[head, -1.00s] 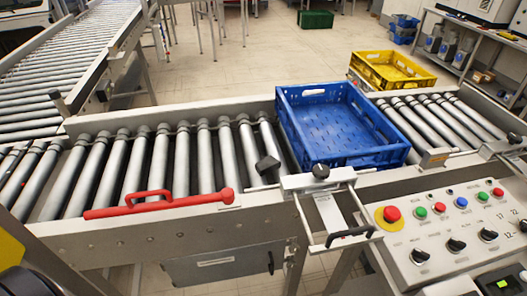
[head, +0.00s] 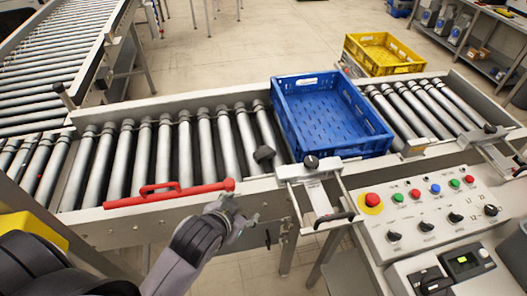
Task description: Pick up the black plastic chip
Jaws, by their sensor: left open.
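The black plastic chip (head: 264,154) is a small dark piece lying on the conveyor rollers, just left of the blue crate's near left corner. My left gripper (head: 240,208) is in front of the conveyor's near side rail, below and left of the chip in the picture. It is open, with nothing seen between its fingers, and is apart from the chip. My right gripper is not in view.
The blue crate (head: 283,118) stands empty on the conveyor. A red handle bar (head: 170,194) lies along the near rail, close to my left gripper. A metal stop with a black knob (head: 311,162) and a button panel (head: 420,212) are to the right. A yellow crate (head: 384,69) is behind.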

